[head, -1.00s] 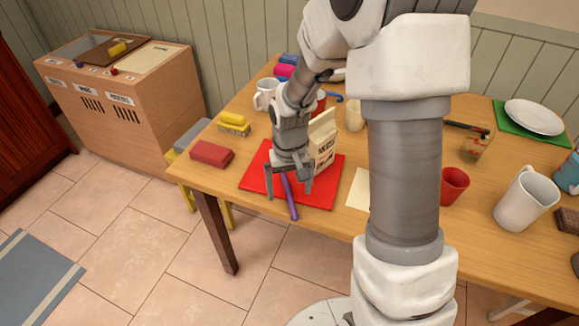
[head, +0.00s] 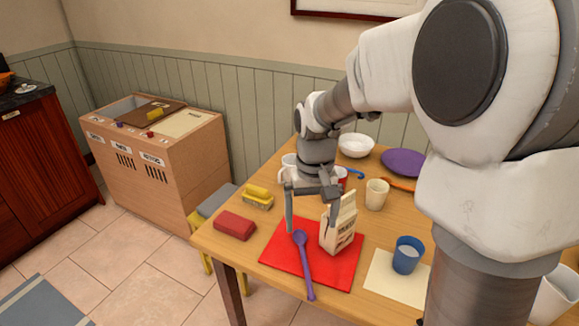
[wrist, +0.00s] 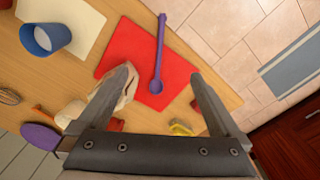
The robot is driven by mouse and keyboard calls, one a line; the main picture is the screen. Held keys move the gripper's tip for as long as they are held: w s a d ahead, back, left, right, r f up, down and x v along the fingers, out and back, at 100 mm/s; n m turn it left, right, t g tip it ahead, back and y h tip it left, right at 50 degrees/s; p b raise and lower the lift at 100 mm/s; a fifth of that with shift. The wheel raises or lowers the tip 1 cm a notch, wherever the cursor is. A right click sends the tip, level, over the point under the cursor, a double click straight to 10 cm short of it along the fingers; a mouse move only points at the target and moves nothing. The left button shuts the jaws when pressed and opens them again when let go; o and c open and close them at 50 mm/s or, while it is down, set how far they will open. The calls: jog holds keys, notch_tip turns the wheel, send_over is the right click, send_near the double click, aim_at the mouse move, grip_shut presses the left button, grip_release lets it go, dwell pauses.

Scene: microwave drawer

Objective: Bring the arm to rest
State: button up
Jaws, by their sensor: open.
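My gripper (head: 312,208) hangs above the table at the back edge of the red mat (head: 285,252). Its two fingers are spread with nothing between them; the open fingers (wrist: 165,98) also show in the wrist view. A purple spoon (head: 305,265) lies on the red mat, its handle past the front edge; it also shows in the wrist view (wrist: 158,55). A cream carton (head: 338,228) stands on the mat to the right of my gripper, partly behind a finger. My arm comes down from the upper right and hides part of the table.
A red block (head: 234,225) and yellow sponges (head: 258,196) lie left of the mat. A blue cup (head: 407,255), a cream cup (head: 376,194), a white bowl (head: 356,145) and a purple plate (head: 404,162) stand to the right. A wooden bin cabinet (head: 160,155) stands at left.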

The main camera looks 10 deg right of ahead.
jog(key=s+d+r+t+p, duration=0.1)
jog(key=s+r+t+p, duration=0.4)
jog(key=s+r+p, duration=0.4)
jog(key=shift+s+d+r+t, duration=0.35)
jog(key=shift+s+r, duration=3.55)
jog(key=shift+r, duration=1.45)
